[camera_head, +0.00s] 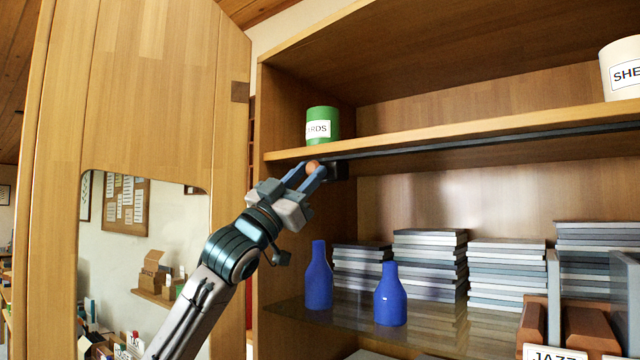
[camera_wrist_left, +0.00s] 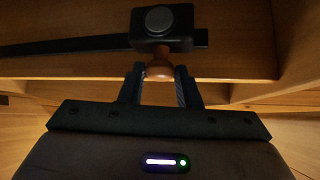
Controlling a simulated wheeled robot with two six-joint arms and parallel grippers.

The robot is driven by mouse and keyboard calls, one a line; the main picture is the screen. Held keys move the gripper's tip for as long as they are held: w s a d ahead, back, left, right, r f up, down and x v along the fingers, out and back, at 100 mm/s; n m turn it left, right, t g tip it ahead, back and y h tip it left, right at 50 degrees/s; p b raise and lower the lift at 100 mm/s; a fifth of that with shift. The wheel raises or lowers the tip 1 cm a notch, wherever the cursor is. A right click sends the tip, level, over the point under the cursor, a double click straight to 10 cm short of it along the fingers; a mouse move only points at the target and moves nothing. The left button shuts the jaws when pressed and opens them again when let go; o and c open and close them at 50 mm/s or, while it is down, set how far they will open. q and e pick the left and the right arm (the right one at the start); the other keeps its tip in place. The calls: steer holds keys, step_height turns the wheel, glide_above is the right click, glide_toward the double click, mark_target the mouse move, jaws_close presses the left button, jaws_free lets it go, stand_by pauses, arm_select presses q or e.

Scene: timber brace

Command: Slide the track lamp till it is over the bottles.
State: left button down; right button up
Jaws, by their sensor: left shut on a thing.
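The track lamp (camera_wrist_left: 163,27) is a small black block with a round grey face and a copper-brown knob (camera_wrist_left: 159,68) below it. It hangs on a dark track (camera_head: 480,141) under the upper shelf, near the track's left end in the head view. My left gripper (camera_head: 314,172) is shut on the knob, which also shows between its fingers in the head view. Two blue bottles stand on the glass shelf below: one at the left (camera_head: 319,278) and one a little right and nearer (camera_head: 390,297). The lamp is above the left bottle's area. My right gripper is not in view.
Stacks of grey cases (camera_head: 430,262) stand behind and right of the bottles. A green pot (camera_head: 322,122) and a cream pot (camera_head: 622,72) stand on the upper shelf (camera_head: 450,127). An open wooden door (camera_head: 150,100) is at the left. A bin labelled JAZZ (camera_head: 553,352) is at lower right.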

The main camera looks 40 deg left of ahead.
arm_select(q)
steer(key=shift+s+a+r, duration=0.1)
steer(key=shift+s+a, duration=0.05)
steer(key=shift+a, duration=0.8)
steer(key=c, duration=1.4)
jaws_free()
steer(key=o, duration=0.3)
steer(key=shift+a, duration=0.1)
steer(key=shift+o, duration=0.2)
steer(key=shift+a, duration=0.2)
steer(key=shift+d+f, duration=0.1)
steer(key=shift+f, duration=0.1)
